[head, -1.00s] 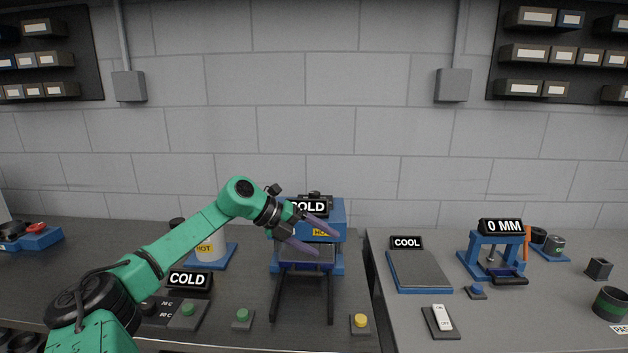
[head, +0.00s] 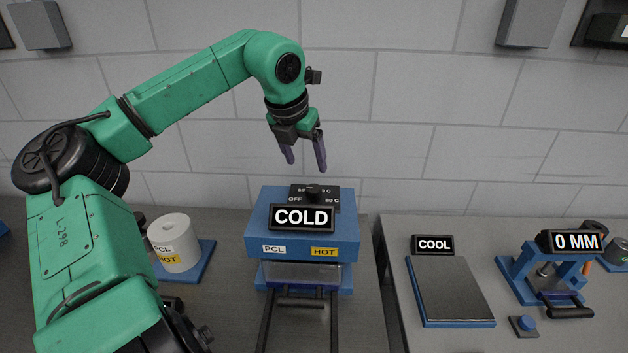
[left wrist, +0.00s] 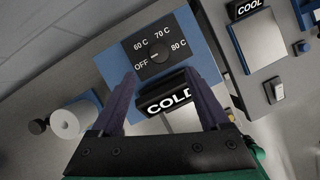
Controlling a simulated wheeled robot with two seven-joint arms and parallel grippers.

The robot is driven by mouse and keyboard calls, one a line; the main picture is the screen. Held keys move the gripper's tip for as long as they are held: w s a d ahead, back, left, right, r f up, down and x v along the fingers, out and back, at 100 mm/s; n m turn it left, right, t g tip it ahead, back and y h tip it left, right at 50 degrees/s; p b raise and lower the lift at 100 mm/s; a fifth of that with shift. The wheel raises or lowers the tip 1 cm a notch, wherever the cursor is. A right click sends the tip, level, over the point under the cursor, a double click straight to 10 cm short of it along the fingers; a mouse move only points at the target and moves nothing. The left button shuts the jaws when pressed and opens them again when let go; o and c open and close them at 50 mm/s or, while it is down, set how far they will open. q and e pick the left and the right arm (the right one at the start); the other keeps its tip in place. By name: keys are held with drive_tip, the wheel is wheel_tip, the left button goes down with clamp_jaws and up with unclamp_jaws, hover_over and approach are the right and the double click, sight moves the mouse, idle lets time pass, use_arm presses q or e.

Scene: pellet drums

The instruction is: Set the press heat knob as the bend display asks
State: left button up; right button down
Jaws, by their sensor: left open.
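The press (head: 300,232) is a blue block with a COLD display (head: 301,217) and PCL and HOT labels. Its black heat knob (head: 314,191) sits on a dark dial plate on top. In the left wrist view the knob (left wrist: 156,57) is ringed by OFF, 60 C, 70 C and 80 C; its pointer is too small to read surely. My left gripper (head: 304,164) is open and empty, pointing down above and behind the knob, apart from it. In the left wrist view its fingers flank the COLD display. The bend display (head: 576,242) reads 0 MM. My right gripper is out of view.
A white roll (head: 174,243) with a HOT label stands on a blue base left of the press. A flat plate (head: 452,291) with a COOL display (head: 433,245) lies on the right table. A gap separates the two tables.

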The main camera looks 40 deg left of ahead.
sight(313, 188)
use_arm(q)
drive_tip(key=p+x, duration=0.1)
drive_tip(key=x, duration=0.2)
drive_tip(key=p+x, duration=0.1)
drive_tip(key=x, duration=0.3)
drive_tip(key=p+x, duration=0.1)
drive_tip(key=x, duration=0.2)
drive_tip(key=shift+w+a+f, duration=0.3)
drive_tip(key=shift+a, duration=0.05)
drive_tip(key=shift+w+f, duration=0.1)
drive_tip(key=shift+f, duration=0.25)
drive_tip(key=shift+d, duration=0.2)
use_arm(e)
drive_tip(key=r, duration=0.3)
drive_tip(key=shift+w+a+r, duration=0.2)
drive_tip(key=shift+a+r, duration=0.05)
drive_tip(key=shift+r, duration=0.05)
use_arm(q)
drive_tip(key=shift+a+f, duration=0.1)
clamp_jaws()
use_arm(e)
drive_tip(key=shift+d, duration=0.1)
